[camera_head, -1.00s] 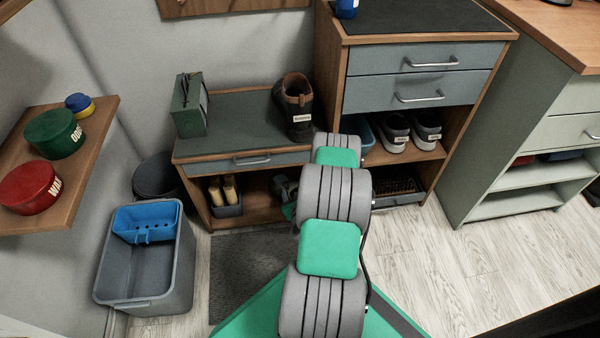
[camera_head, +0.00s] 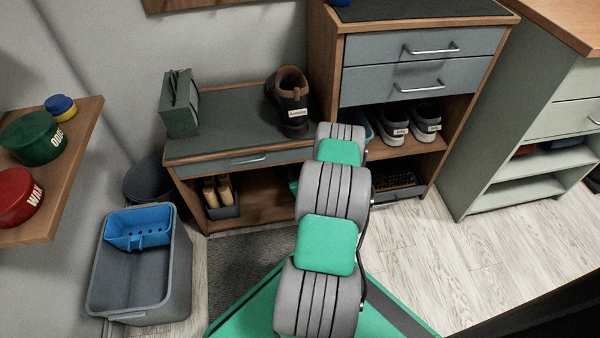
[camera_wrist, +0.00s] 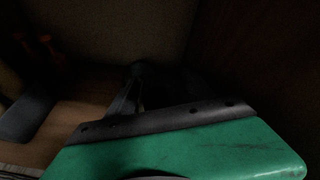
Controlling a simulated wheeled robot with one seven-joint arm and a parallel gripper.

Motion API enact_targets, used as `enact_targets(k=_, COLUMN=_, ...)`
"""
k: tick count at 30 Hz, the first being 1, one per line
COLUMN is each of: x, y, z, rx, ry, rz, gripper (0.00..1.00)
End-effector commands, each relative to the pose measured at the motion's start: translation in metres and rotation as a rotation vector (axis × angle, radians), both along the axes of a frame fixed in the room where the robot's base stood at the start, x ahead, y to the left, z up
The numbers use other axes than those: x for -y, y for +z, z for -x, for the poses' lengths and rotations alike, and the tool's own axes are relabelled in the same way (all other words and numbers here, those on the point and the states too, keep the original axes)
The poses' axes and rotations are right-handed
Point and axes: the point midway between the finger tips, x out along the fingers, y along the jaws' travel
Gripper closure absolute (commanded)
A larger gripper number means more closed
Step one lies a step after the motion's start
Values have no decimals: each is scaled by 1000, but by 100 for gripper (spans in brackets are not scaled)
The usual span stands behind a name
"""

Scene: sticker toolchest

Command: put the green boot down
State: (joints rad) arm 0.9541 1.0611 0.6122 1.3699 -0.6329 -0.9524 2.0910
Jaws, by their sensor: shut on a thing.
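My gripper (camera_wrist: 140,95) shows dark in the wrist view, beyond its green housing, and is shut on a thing. The green boot cannot be told apart in the deep shadow there, and in the head view my arm hides the gripper's end. My arm reaches down to the low opening under the grey-topped bench (camera_head: 232,128). The wrist view shows a brown wooden board (camera_wrist: 75,125) under the gripper and a dark back wall. Whether the held thing touches the board cannot be seen.
A grey tray with yellowish brushes (camera_head: 221,198) stands left in the opening; its dark side shows in the wrist view (camera_wrist: 25,118). A brown-black shoe (camera_head: 290,100) and a green box (camera_head: 180,104) stand on the bench. A grey bin (camera_head: 140,275) stands on the floor.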

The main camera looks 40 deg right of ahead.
Motion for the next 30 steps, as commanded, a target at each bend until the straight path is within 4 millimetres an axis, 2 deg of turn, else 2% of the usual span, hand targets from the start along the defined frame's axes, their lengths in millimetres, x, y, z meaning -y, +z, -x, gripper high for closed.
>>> enact_targets(k=5, x=4, y=-20, z=0, rx=5, ry=-5, rz=4, gripper=100)
enact_targets(k=16, x=5, y=-21, z=1, rx=4, ry=-8, rz=4, gripper=100)
enact_targets(k=17, x=4, y=-22, z=2, rx=2, ry=-7, rz=2, gripper=36)
enact_targets(k=25, x=4, y=-22, z=2, rx=2, ry=-7, rz=2, gripper=14)
enact_targets(k=30, x=4, y=-22, z=2, rx=2, ry=-7, rz=2, gripper=14)
